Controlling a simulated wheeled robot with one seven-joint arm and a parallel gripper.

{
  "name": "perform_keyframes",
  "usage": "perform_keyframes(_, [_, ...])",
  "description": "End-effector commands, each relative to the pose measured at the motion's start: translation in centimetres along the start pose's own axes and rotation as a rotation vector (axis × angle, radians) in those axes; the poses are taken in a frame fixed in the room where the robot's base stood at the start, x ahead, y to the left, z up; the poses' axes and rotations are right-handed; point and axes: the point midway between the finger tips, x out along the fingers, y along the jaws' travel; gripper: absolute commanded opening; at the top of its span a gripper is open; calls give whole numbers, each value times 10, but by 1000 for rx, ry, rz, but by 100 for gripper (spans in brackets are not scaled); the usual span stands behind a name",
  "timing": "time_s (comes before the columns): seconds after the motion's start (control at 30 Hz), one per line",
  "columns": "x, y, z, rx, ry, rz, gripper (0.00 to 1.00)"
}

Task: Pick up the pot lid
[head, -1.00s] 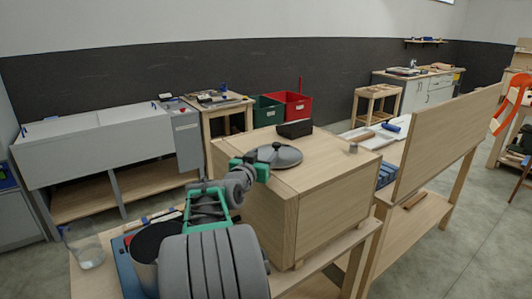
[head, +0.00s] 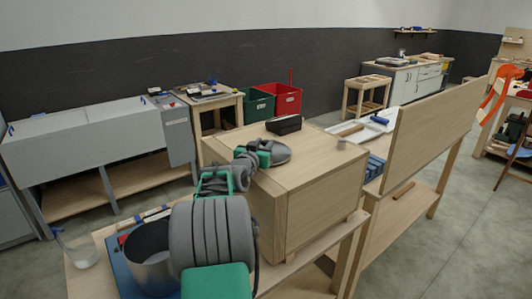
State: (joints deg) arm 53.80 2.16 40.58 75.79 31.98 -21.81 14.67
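The pot lid (head: 281,151) is a round grey disc lying on top of the wooden box. My arm partly covers it in the head view. My gripper (head: 262,155), grey and green, is at the lid's near left side, over or against it. The fingertips are too small and hidden to tell whether they are open or shut, or whether they touch the lid. An open metal pot (head: 151,268) stands on the bench at the lower left, partly hidden behind my arm.
The wooden box (head: 318,195) stands on a bench. A tall wooden panel (head: 430,130) rises at the right. A clear cup (head: 82,250) is at the left.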

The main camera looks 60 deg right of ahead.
Motion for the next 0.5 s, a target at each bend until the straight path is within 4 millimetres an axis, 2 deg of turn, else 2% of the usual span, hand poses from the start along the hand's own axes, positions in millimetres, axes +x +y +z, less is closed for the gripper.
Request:
perform_keyframes(0.07, [0,0,0,0,0,0,23])
perform_keyframes(0.33, [0,0,0,0,0,-1,1])
perform_keyframes(0.5, [0,-1,0,0,-1,-1,0])
